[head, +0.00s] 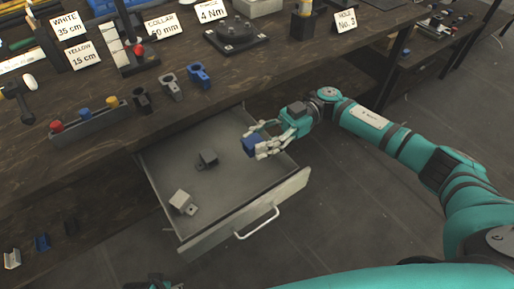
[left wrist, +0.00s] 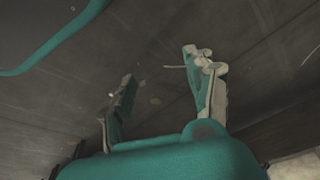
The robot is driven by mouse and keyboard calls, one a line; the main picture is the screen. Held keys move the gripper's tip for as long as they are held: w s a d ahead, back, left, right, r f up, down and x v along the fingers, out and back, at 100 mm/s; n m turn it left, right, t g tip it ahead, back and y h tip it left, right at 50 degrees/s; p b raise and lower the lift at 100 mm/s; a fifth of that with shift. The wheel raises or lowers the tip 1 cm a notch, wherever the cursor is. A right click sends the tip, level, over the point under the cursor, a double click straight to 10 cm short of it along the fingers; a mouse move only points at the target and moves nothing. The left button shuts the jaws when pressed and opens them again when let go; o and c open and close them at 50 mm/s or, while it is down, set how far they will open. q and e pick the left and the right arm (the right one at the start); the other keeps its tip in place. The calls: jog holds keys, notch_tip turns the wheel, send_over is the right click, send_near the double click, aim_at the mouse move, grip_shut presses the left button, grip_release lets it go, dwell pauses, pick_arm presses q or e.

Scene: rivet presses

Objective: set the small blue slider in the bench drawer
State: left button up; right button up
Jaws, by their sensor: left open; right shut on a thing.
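The small blue slider (head: 251,146) is held in the fingers of my right gripper (head: 260,144), above the right part of the open bench drawer (head: 227,222). The fingers partly cover it. It seems to hang above the drawer floor, though the exact height is hard to tell. In the drawer lie a dark grey slider-like block (head: 207,158) towards the back and a light grey one (head: 183,202) near the front left corner. My left gripper (left wrist: 160,82) is open and empty in the left wrist view, with floor behind it.
On the bench top stand a row of black, grey and blue brackets (head: 199,76), a tray with coloured knobs (head: 88,124), a black round fixture (head: 236,35) and label cards. Small pieces, one blue (head: 43,242), lie lower left. The drawer's middle and front right floor are clear.

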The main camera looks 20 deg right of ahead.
notch_tip(320, 180, down, 2)
jog(key=shift+f, duration=0.2)
pick_arm(q)
jog(key=shift+w+r, duration=0.15)
jog(key=shift+r, duration=0.8)
jog(key=shift+r+b, duration=0.35)
jog(key=shift+r, duration=0.15)
pick_arm(e)
jog(key=shift+f, duration=0.45)
